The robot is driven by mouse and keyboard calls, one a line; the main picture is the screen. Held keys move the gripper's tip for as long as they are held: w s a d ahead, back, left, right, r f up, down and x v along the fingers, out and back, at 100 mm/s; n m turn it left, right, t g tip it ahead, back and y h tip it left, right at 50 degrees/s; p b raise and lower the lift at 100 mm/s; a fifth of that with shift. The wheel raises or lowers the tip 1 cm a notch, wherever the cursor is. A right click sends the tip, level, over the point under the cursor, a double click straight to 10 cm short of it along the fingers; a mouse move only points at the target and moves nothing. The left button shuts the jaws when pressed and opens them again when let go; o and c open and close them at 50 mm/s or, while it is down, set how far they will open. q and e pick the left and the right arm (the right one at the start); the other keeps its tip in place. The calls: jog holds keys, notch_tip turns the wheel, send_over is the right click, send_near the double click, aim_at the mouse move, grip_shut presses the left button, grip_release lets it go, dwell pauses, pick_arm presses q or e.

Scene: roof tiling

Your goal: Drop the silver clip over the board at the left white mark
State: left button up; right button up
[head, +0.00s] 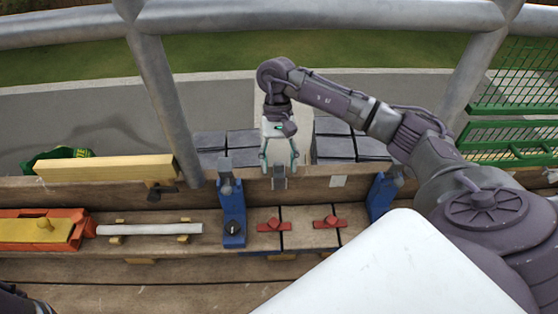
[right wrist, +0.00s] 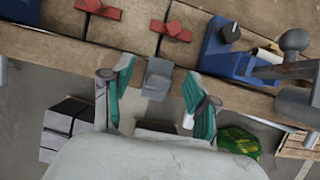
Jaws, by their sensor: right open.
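The silver clip (head: 279,177) sits at the upper edge of the long wooden board (head: 420,187), below my right gripper (head: 279,168). It appears to straddle the board's edge. In the right wrist view the clip (right wrist: 158,78) lies between the two teal fingers of my right gripper (right wrist: 158,82), which are spread with a gap on each side of it. A white mark (head: 338,181) shows on the board to the right of the clip. No left white mark is visible; the clip and fingers cover that part. My left gripper is out of view.
Blue clamps (head: 232,215) stand left and right of the clip. Red pieces (head: 274,225) lie on the planks in front. Dark tiles (head: 334,140) are stacked behind the board. A yellow beam (head: 105,168) and an orange tool (head: 40,229) are at left.

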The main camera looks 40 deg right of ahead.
jog(key=shift+r, duration=0.1)
jog(key=v, duration=1.1)
jog(key=shift+r, duration=0.35)
jog(key=shift+d, duration=0.15)
